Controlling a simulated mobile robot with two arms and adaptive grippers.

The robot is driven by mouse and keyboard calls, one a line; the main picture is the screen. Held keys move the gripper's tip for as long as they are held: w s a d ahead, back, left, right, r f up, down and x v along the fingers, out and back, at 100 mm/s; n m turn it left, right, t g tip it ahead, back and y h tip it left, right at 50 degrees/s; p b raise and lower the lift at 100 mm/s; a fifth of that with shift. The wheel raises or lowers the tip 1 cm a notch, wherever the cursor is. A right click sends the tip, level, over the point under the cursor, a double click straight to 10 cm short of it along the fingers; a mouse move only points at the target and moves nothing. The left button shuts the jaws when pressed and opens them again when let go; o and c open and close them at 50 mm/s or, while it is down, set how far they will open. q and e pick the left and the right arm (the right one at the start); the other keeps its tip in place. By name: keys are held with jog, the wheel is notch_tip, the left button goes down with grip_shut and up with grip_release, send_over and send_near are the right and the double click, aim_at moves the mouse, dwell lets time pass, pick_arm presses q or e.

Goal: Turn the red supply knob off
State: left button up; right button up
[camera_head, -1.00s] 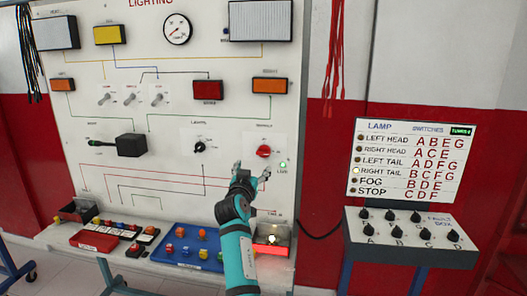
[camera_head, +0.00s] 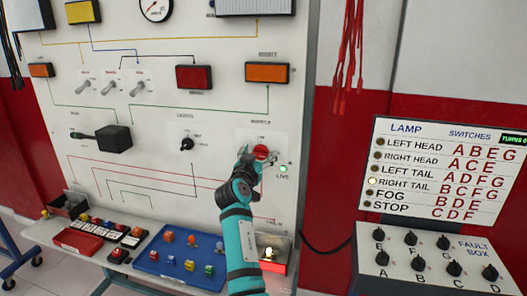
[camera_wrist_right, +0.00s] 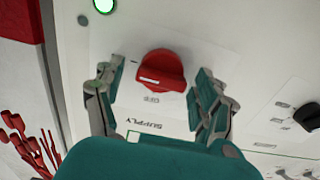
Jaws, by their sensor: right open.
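The red supply knob (camera_head: 261,151) is on the white lighting board, on a plate at the lower right. It also shows in the right wrist view (camera_wrist_right: 161,71), with a white mark on its grip and the words OFF and SUPPLY by it. My right gripper (camera_head: 257,163) is in front of the knob. In the right wrist view its open fingers (camera_wrist_right: 158,92) stand on either side of the knob, with gaps to it. The green LIVE lamp (camera_head: 283,169) beside the knob is lit. My left gripper is not in view.
The black lights knob (camera_head: 187,144) sits left on the board. A blue tray (camera_head: 180,262) and a red tray (camera_head: 78,241) are on the ledge below. A fault box (camera_head: 430,262) stands at the right. Red leads (camera_head: 350,40) hang beside the board.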

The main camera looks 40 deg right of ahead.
jog(key=shift+a+r, duration=0.1)
jog(key=shift+a, duration=0.05)
jog(key=shift+c, duration=0.6)
jog(key=c, duration=1.1)
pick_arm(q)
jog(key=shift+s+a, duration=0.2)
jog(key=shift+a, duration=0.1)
pick_arm(e)
jog(key=shift+o, duration=0.2)
